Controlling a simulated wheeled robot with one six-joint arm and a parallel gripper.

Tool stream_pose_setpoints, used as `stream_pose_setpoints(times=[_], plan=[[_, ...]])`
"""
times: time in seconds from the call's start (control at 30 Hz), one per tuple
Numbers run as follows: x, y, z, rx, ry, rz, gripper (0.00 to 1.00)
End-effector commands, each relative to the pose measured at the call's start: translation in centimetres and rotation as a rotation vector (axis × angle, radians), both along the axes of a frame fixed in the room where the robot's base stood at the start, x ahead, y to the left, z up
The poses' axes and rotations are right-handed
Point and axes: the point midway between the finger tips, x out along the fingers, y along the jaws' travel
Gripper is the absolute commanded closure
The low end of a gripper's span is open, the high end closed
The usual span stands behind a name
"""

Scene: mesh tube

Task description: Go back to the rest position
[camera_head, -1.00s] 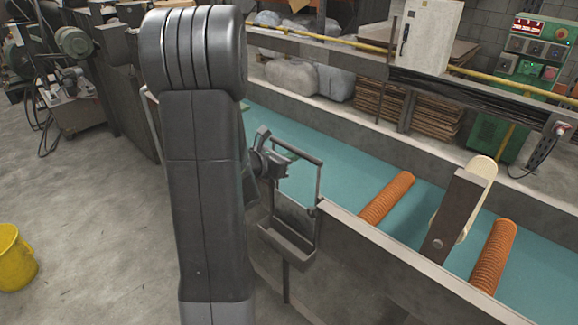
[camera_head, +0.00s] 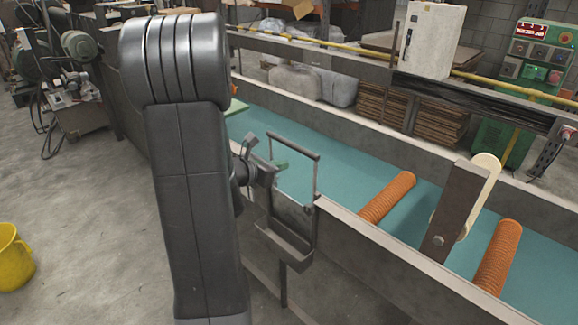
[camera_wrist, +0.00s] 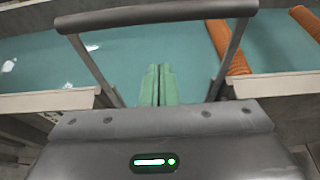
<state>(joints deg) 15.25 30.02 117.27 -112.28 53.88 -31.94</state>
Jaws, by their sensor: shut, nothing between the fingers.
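My gripper (camera_head: 281,165) is on the far side of my upright arm link in the head view, close to a dark metal frame on the near wall of the channel. Its green fingers (camera_wrist: 158,85) lie side by side in the wrist view, shut and empty. They point toward the teal channel floor (camera_wrist: 180,50). My arm link hides part of the wrist in the head view. Orange ribbed tubes (camera_head: 387,199) (camera_head: 497,257) lie in the channel to the right, well apart from the gripper.
The metal frame (camera_head: 316,180) with its small tray (camera_head: 285,243) stands right beside my gripper; its bar (camera_wrist: 155,17) crosses the wrist view. A brown post with a pale roller (camera_head: 461,213) rises between the tubes. A yellow bucket (camera_head: 14,258) stands on open floor at left.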

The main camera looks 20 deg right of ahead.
Motion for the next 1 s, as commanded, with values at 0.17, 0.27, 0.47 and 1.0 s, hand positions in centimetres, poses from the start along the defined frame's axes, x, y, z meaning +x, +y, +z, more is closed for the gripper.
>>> stream_pose_setpoints(times=[0.17, 0.27, 0.47, 1.0], plan=[[-1.1, 3.1, 1.2, 0.000, -0.002, 0.005, 1.00], [-1.7, 4.4, 1.7, 0.000, -0.001, 0.005, 1.00], [-2.4, 5.9, 2.3, 0.000, 0.000, 0.002, 1.00], [-2.5, 6.1, 2.4, 0.000, 0.002, -0.001, 1.00]])
